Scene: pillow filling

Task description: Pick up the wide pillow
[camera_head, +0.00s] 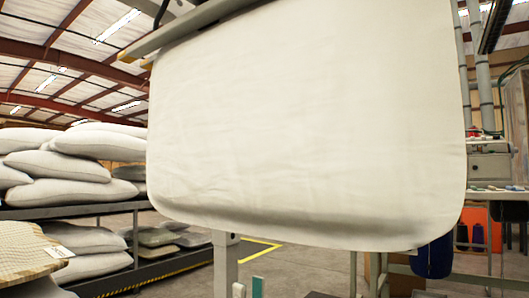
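The wide pillow (305,130) is a large white cushion with rounded lower corners. It hangs upright in the middle of the view, below a grey bar (185,28), and fills most of the picture. Its top runs out of the frame. I do not see my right gripper.
A dark rack (70,211) on the left holds stacked white pillows (75,160). A beige patterned surface (25,250) juts in at lower left. A grey post (225,268) stands under the pillow. A workbench (497,194) with small items and a blue container (434,258) are at right.

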